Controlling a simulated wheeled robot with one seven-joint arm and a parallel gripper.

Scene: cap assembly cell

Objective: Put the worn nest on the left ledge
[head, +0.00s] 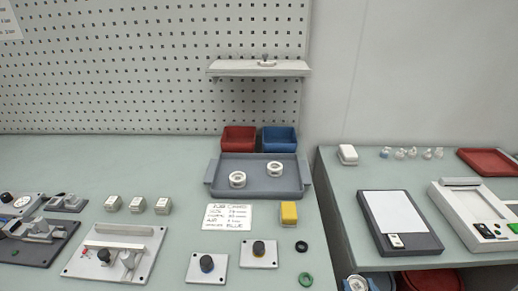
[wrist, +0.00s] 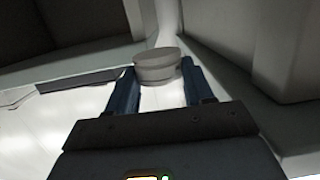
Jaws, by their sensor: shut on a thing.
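In the wrist view my gripper (wrist: 157,82) has its two blue fingers on either side of a pale grey, round, short piece (wrist: 157,65). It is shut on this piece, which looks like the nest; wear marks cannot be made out. A pale surface and grey walls are around it. My gripper is not clearly seen in the head view, so its place relative to the benches cannot be told. In the head view a pale ledge (head: 235,68) is fixed on the pegboard, with a small knobbed thing (head: 265,61) on it. Whether it is the left ledge cannot be told.
In the head view a grey tray (head: 215,186) holds two white rings (head: 237,179). Red (head: 238,138) and blue (head: 280,138) bins stand behind it. Fixtures, white blocks and a yellow block (head: 289,212) are on the left bench. A gap separates it from the right bench.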

